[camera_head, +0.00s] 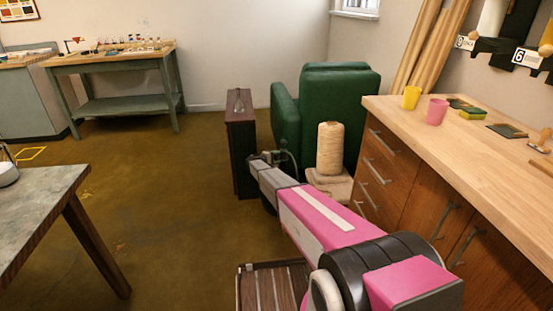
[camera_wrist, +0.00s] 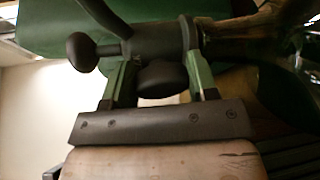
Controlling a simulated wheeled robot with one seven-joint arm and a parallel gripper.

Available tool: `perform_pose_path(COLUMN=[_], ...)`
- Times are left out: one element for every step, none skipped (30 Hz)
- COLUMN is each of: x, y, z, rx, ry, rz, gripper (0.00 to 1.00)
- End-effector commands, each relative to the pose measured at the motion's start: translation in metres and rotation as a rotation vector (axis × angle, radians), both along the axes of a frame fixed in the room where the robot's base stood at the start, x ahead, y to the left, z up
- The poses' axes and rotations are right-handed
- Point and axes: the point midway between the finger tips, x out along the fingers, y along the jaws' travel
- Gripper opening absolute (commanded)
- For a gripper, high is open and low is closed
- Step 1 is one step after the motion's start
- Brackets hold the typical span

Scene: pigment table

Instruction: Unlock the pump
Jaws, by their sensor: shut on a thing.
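In the wrist view, the pump (camera_wrist: 155,42) is a dark cylindrical body with a bar rising to the upper left. One round black knob (camera_wrist: 82,51) sticks out at its left. A second black knob (camera_wrist: 162,79) sits beneath the body, between the green fingers of my gripper (camera_wrist: 162,72), which is shut on it. Finger contact is partly hidden in shadow. In the head view, my gripper (camera_head: 270,158) is at the far end of my arm, in front of the green armchair. A small dark pump part (camera_head: 286,153) shows beside it.
The green armchair (camera_head: 335,100) stands behind, with a cream thread cone (camera_head: 330,148) in front. A tall dark case (camera_head: 240,135) stands just left of my gripper. A wooden counter (camera_head: 480,150) with cups runs along the right.

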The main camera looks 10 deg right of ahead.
Motion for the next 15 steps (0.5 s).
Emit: perform_pose_path(x=[-0.003,-0.003,-0.0029,-0.0029,-0.003,-0.0031,-0.003,-0.0031,-0.0031,-0.0031,-0.0031,-0.0032,-0.0032,-0.0032,-0.0031], y=[0.0005,0.0005,0.0006,0.0006,0.0006,0.0006,0.0006,0.0006,0.0006,0.0006,0.0006,0.0007,0.0006,0.0006,0.0006], z=[-0.0015,-0.0015,-0.0017,-0.0017,-0.0018,-0.0019,-0.002,-0.0021,-0.0022,-0.0022,-0.0023,-0.0023,-0.0023,-0.0023,-0.0025], rx=[0.017,0.026,0.038,0.045,0.052,0.061,0.067,0.072,0.078,0.083,0.086,0.09,0.092,0.095,0.097], ry=[-0.024,-0.04,-0.06,-0.073,-0.085,-0.1,-0.11,-0.12,-0.13,-0.138,-0.144,-0.15,-0.155,-0.159,-0.164], rz=[-0.002,-0.002,-0.002,-0.002,-0.002,-0.002,-0.002,-0.003,-0.002,-0.002,-0.003,-0.003,-0.003,-0.003,-0.003], gripper=[0.29,0.29,0.29,0.29,0.29,0.29,0.29,0.29,0.29,0.29,0.29,0.29,0.29,0.29,0.3])
